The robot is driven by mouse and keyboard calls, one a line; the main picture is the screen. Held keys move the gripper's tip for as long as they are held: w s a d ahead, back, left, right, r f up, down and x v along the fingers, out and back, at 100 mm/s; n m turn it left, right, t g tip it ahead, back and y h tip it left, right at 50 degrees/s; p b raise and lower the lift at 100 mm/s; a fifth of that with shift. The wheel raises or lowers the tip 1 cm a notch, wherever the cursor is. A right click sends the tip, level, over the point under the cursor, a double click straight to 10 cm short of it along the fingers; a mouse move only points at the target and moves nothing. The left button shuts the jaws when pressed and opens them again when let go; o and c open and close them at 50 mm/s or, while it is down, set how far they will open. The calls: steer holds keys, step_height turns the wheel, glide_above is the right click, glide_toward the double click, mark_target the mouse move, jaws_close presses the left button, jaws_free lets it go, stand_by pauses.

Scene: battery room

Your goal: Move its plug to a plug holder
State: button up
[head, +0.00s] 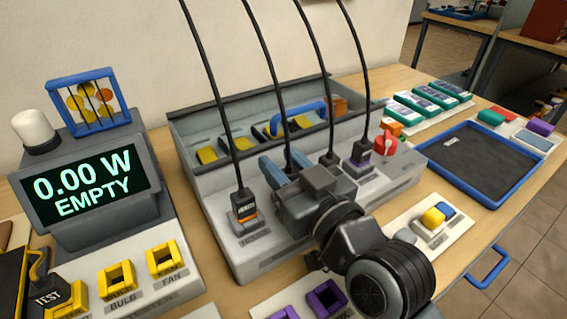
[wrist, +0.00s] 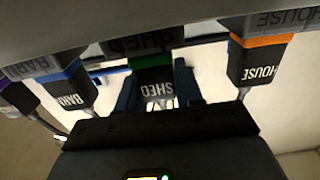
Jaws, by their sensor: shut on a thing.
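My gripper (head: 284,169) is at the grey socket block (head: 216,190), its blue fingers shut on the black SHED plug (wrist: 154,88). In the wrist view the plug has a green band and lies between both fingers, right at the SHED-marked socket; I cannot tell whether it is fully seated. Its cord rises in the head view. The orange-banded HOUSE plug (head: 243,203) stands to the left in its socket and also shows in the wrist view (wrist: 257,62). The blue-banded BARN plug (wrist: 72,86) and a purple-banded plug (head: 360,155) are on the other side.
Yellow square holders (head: 162,259) marked BULB and FAN sit front left, beside a TEST plug (head: 47,297). Purple holders (head: 326,298) are at the front. The display (head: 82,184) reads 0.00 W EMPTY. A red knob (head: 386,144) and a blue-rimmed tray (head: 493,203) lie to the right. Tall cords stand nearby.

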steer(key=shift+f, duration=0.2)
steer(key=o, duration=0.6)
steer(key=shift+c, duration=0.2)
steer(key=o, duration=0.5)
steer(key=shift+c, duration=0.2)
steer(key=shift+r+p, duration=0.5)
steer(key=shift+r, duration=0.15)
steer(key=b+v, duration=0.2)
steer(key=v, duration=1)
steer(key=shift+f, duration=0.2)
